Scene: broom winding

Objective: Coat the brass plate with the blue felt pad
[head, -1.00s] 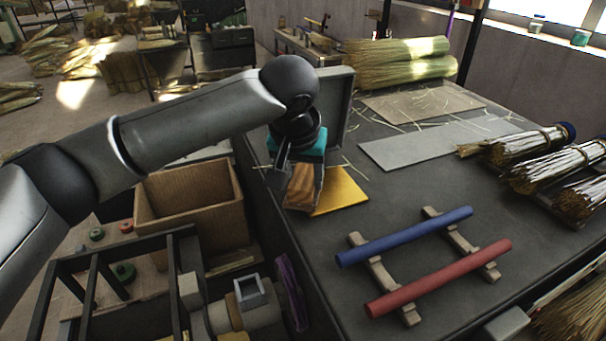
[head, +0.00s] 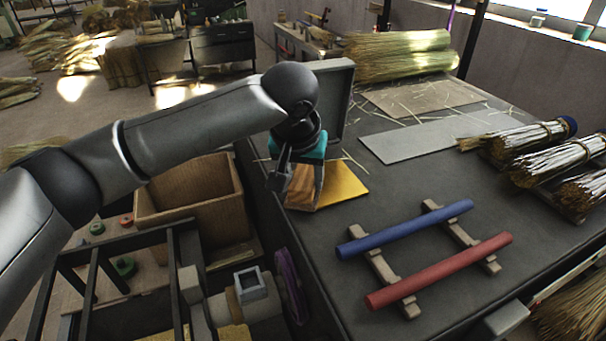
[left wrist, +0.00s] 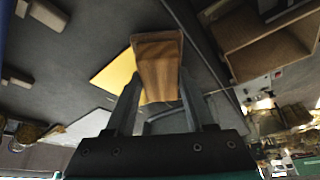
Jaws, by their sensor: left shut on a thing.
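The brass plate (head: 346,181) is a flat yellow sheet on the dark bench top near its left edge. It also shows in the left wrist view (left wrist: 116,72), partly behind a wooden block. My left gripper (head: 284,176) is shut on this wooden block (head: 306,186), which shows between the two fingers in the left wrist view (left wrist: 158,68). The block is over or beside the plate's left part; I cannot tell whether it touches the plate. No blue felt shows on the block's visible faces; its underside is hidden. My right gripper is not in view.
A blue rod (head: 405,233) and a red rod (head: 440,270) lie on wooden rests in front of the plate. A grey sheet (head: 425,138) lies behind it. Straw bundles (head: 535,138) line the right side. A wooden bin (head: 200,215) stands left of the bench.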

